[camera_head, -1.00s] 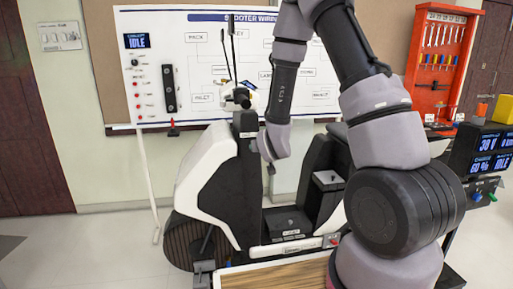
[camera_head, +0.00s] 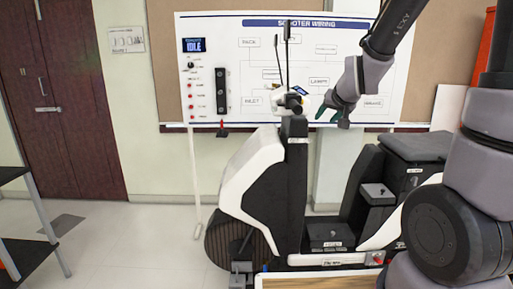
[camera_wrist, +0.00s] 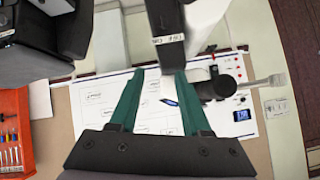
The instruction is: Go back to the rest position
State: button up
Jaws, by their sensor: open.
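My gripper (camera_head: 334,113) is up in front of the wiring board, right of the scooter's handlebar in the head view. Its two green fingers are spread and empty. In the wrist view my gripper (camera_wrist: 155,95) shows both green fingers apart with nothing between them. The white and black scooter (camera_head: 262,185) stands below and to the left of my gripper. In the wrist view the picture is turned, and the scooter's dark column (camera_wrist: 167,35) shows beyond the fingertips.
A red-orange tool rack (camera_wrist: 14,130) shows in the wrist view.

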jog(key=s+r+g, duration=0.1)
jog(key=s+r, duration=0.2)
jog(key=s, duration=0.4)
jog(key=s+d+r+m+g, duration=0.1)
jog(key=s+r, duration=0.2)
jog(key=s, duration=0.5)
jog(key=s+d+r+g+y, duration=0.1)
jog(key=s+r, duration=0.3)
jog(key=s, duration=0.3)
jog(key=shift+s+d+m, duration=0.25)
jog(key=shift+s+m, duration=0.05)
